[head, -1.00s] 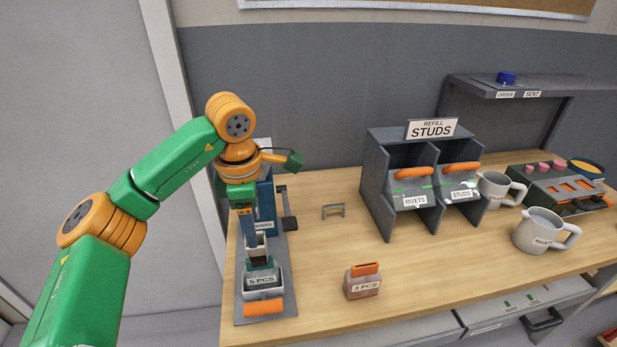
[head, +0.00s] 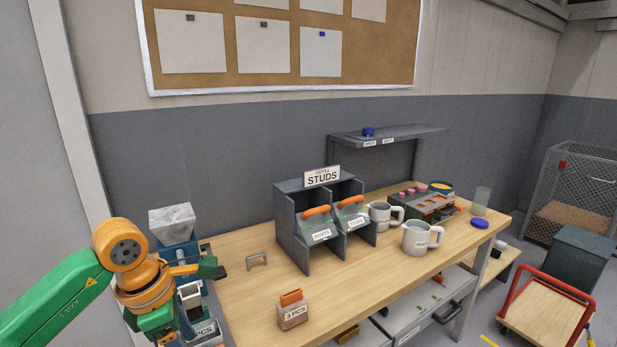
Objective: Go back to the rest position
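My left arm comes in from the left, bent at an orange joint, with its wrist in front of the dispenser (head: 178,256) at the left end of the workbench (head: 240,297). The dispenser has a grey block (head: 172,220) on top and a partly hidden "PCS" label low down. My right gripper is out of the picture.
A small "3 PCS" box (head: 292,311) stands near the bench front. Behind are the "STUDS" bin unit (head: 303,244) and two mugs, one of them a grey mug (head: 417,240). A red-handled cart (head: 545,312) stands on the floor at right. Bench between dispenser and bins is mostly clear.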

